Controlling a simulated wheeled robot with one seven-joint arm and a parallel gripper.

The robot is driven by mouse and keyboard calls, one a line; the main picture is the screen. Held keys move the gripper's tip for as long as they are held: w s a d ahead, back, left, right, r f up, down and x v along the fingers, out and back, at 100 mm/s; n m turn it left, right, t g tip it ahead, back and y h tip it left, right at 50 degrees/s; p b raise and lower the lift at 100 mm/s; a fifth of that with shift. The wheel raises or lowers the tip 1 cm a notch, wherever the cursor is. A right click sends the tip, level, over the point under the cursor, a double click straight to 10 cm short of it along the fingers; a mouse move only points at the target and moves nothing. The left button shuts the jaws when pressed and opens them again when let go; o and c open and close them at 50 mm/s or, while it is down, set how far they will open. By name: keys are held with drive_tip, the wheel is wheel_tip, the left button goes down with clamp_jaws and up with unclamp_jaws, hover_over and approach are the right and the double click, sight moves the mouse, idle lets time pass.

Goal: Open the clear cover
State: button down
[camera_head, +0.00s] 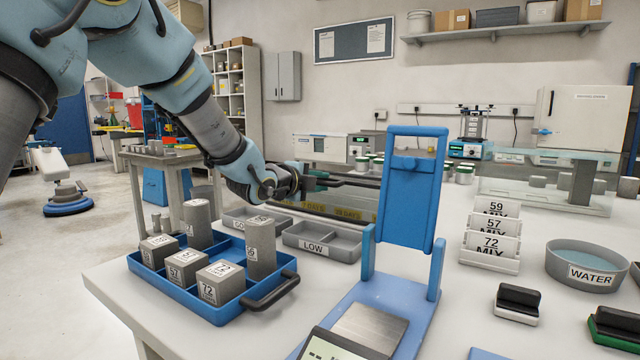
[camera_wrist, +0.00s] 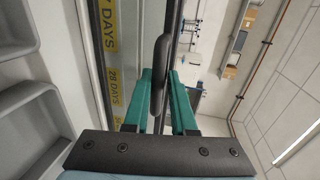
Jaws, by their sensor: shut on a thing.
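A long curing tank with yellow strips reading "DAYS" (camera_head: 320,206) stands on the bench behind the grey trays. It also shows along the left of the wrist view (camera_wrist: 113,60). A dark rounded handle (camera_wrist: 161,60) runs along a dark rail above the tank front; the clear cover itself is hard to make out. My gripper (camera_head: 322,178) reaches in from the left at the tank. In the wrist view, the green fingers of my gripper (camera_wrist: 157,100) are shut on the handle, one on each side. The blue stand hides the tank's right part.
The blue upright stand (camera_head: 410,190) rises in front of the tank. A blue tray (camera_head: 205,312) with several labelled grey blocks is front left. Grey trays, one marked LOW (camera_head: 318,248), lie before the tank. Label cards (camera_head: 490,245) and a WATER bowl (camera_head: 588,270) stand right.

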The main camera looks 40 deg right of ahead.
sight(327, 192)
drive_tip(key=shift+s+a+f+b, duration=0.1)
drive_tip(key=shift+a+f+b, duration=0.45)
drive_tip(key=shift+b, duration=0.3)
drive_tip(key=shift+s+a+f+b, duration=0.1)
drive_tip(key=shift+a+f+b, duration=0.2)
drive_tip(key=shift+f+b, duration=0.45)
drive_tip(key=shift+s+a+r+b, duration=0.15)
drive_tip(key=shift+a+b, duration=0.15)
drive_tip(key=shift+b, duration=0.15)
drive_tip(key=c, duration=0.8)
unclamp_jaws()
drive_tip(key=shift+c, duration=0.2)
drive_tip(key=shift+r, duration=0.15)
drive_tip(key=shift+r, duration=0.1)
